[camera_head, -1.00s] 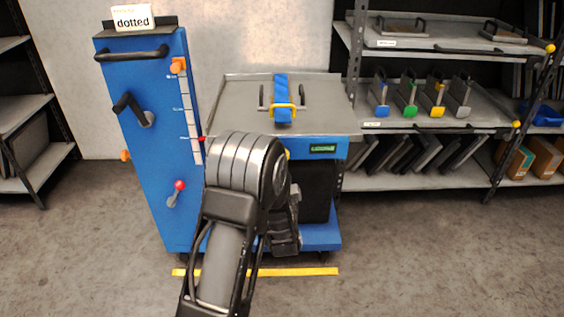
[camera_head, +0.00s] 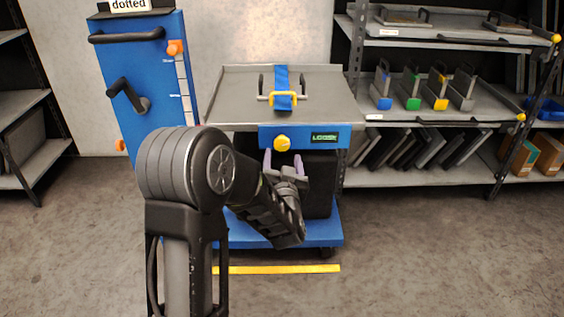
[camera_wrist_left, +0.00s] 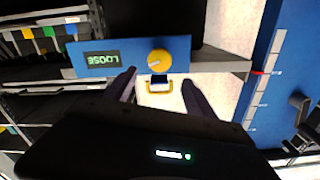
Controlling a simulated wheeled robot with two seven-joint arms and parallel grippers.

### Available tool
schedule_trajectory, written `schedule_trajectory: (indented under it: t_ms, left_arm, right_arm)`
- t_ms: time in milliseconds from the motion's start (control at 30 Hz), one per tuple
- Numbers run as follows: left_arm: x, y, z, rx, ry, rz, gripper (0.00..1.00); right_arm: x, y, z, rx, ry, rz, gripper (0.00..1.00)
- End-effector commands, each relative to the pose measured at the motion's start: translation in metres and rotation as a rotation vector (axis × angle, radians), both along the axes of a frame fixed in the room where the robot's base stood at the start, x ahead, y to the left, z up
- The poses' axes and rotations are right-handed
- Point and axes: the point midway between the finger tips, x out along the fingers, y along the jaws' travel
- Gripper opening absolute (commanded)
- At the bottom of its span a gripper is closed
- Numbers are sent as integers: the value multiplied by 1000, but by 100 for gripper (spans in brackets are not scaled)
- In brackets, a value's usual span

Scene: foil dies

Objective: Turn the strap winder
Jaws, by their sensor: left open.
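The strap winder, a round yellow knob (camera_head: 282,143), sits on the blue front panel (camera_head: 305,131) of the grey-topped cart. A display (camera_head: 324,137) beside it reads LOOSE. A blue strap (camera_head: 281,84) with a yellow buckle (camera_head: 283,98) lies over the cart top. My left gripper (camera_head: 283,160) is open and empty just below the knob in the head view, its fingers pointing up toward the panel. In the left wrist view the knob (camera_wrist_left: 159,60) appears ahead of the gap between the open fingers (camera_wrist_left: 158,82), not touched. My right gripper is out of view.
A blue column (camera_head: 145,75) with a black crank (camera_head: 128,95) and orange knobs stands left of the cart. Shelves (camera_head: 440,107) with dies stand at the right, another rack at the left. A yellow floor line (camera_head: 278,269) runs before the cart.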

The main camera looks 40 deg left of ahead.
Motion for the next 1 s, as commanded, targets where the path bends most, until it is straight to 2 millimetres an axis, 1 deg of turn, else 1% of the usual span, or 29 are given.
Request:
schedule_trajectory:
  t_ms: [33,133,200,333,633,767,1000]
  left_arm:
    - [-1,1,-17,-82,-69,0,64]
    - [-1,1,-19,-176,-145,-4,64]
    - [-1,0,-18,-206,-167,-5,64]
    - [0,0,-14,-216,-173,-6,64]
    - [3,3,-15,-212,-170,-5,64]
    - [13,11,-16,-211,-171,-4,64]
    - [43,34,-17,-211,-171,-3,64]
  right_arm:
    - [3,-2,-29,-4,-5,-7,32]
    - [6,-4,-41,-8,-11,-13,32]
    - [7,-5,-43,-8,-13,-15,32]
    - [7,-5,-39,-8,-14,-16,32]
    - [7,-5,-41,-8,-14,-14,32]
    - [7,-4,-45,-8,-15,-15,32]
    - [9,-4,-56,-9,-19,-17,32]
